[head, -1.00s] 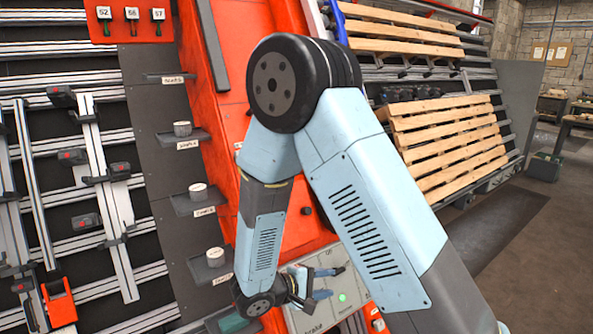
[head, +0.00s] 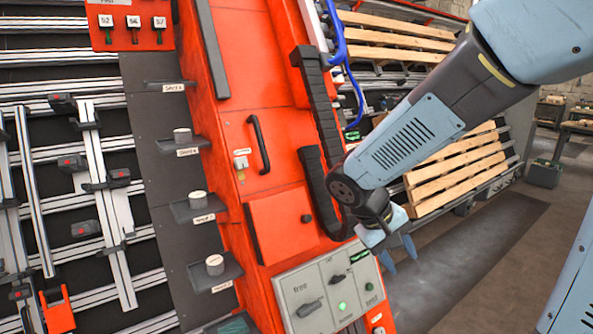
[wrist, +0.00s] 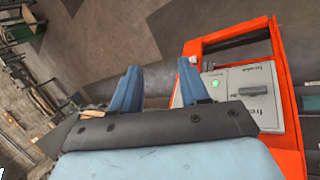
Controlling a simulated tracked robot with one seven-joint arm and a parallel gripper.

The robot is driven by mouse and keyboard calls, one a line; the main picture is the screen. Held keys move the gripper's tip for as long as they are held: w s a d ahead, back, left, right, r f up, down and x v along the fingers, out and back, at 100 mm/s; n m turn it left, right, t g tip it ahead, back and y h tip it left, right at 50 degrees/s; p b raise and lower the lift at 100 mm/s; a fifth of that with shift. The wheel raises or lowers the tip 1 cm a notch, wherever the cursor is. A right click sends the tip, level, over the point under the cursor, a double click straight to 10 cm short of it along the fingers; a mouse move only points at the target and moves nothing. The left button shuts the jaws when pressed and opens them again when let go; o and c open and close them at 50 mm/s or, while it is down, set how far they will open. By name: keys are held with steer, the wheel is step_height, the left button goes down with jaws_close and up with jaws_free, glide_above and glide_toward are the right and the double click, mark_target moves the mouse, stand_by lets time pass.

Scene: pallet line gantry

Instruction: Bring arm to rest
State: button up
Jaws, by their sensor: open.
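My gripper (head: 400,254) hangs at the lower end of my forearm, right of the grey control panel (head: 312,294) on the orange gantry column (head: 262,205). Its two blue fingers are apart with nothing between them. In the wrist view the open fingers of my gripper (wrist: 158,84) point toward the floor, and the control panel (wrist: 232,92) with its lit green button shows to their right. The upper part of my arm runs out of the head view at the top right.
Small shelves with round grey and white pieces (head: 197,199) line the column's left side. Wooden slatted pallets (head: 455,172) lean on the rack behind my arm. A blue hose (head: 340,45) hangs near the column. Open floor (head: 470,262) lies to the right.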

steer(key=s+d+r+m+t+y, duration=0.2)
steer(key=s+r+t+y, duration=0.3)
steer(key=s+r, duration=0.4)
steer(key=shift+d+r+m+y, duration=0.35)
steer(key=shift+r+m+y, duration=0.2)
steer(key=shift+r, duration=0.95)
